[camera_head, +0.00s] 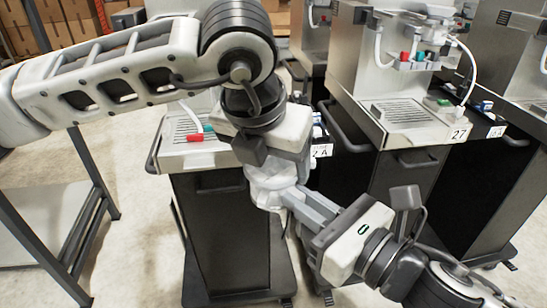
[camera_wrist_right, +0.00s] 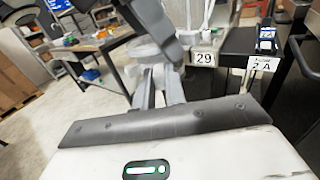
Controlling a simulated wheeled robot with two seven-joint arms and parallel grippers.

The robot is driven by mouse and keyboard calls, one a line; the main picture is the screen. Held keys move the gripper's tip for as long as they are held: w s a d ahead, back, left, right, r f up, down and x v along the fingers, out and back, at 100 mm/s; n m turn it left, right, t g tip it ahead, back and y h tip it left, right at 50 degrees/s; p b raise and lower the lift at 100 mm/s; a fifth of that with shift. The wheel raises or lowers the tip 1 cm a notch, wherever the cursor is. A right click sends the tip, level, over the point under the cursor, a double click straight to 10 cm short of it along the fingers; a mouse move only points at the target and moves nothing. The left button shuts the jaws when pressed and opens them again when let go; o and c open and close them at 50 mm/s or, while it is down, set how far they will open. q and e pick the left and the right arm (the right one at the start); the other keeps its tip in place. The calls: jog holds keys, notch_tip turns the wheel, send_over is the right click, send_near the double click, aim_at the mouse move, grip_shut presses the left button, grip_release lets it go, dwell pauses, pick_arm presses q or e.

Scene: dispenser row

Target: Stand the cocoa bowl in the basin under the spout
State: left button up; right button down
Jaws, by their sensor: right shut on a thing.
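A pale, translucent bowl-like thing (camera_head: 268,186), which I take for the cocoa bowl, is between my right gripper's fingers in front of the left dispenser. It also shows, blurred, in the right wrist view (camera_wrist_right: 146,47). My right gripper (camera_head: 297,196) is shut on it; its fingers show in the wrist view (camera_wrist_right: 158,86). My left gripper (camera_head: 262,160) hangs just above the bowl; its fingers are hidden or cannot be made out. The left dispenser's basin (camera_head: 176,130) shows only in part; my left arm hides its spout.
A dispenser tagged 27 (camera_head: 398,108) stands to the right, with a grilled basin and red, green and blue parts. A "29" tag (camera_wrist_right: 203,58) and a "2 A" tag (camera_wrist_right: 262,64) show in the wrist view. A metal table frame (camera_head: 60,215) stands at left. Floor between is clear.

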pick_arm(q)
jog(key=shift+s+d, duration=0.15)
jog(key=shift+d, duration=0.05)
jog(key=shift+c, duration=0.2)
pick_arm(e)
jog(key=c, duration=1.4)
grip_release()
pick_arm(q)
jog(key=shift+s, duration=0.1)
pick_arm(e)
jog(key=shift+o, duration=0.2)
jog(key=shift+w, duration=0.1)
jog(key=shift+w+d+f, duration=0.1)
pick_arm(q)
jog(key=shift+a, duration=0.1)
jog(key=shift+c, duration=1.4)
pick_arm(e)
jog(key=d+f+m+t+h, duration=0.4)
jog(key=d+f+m+h, duration=0.4)
jog(key=d+h, duration=0.3)
jog(key=shift+w+d+f+h, duration=0.3)
jog(key=shift+d+f, duration=0.25)
jog(key=shift+d, duration=0.35)
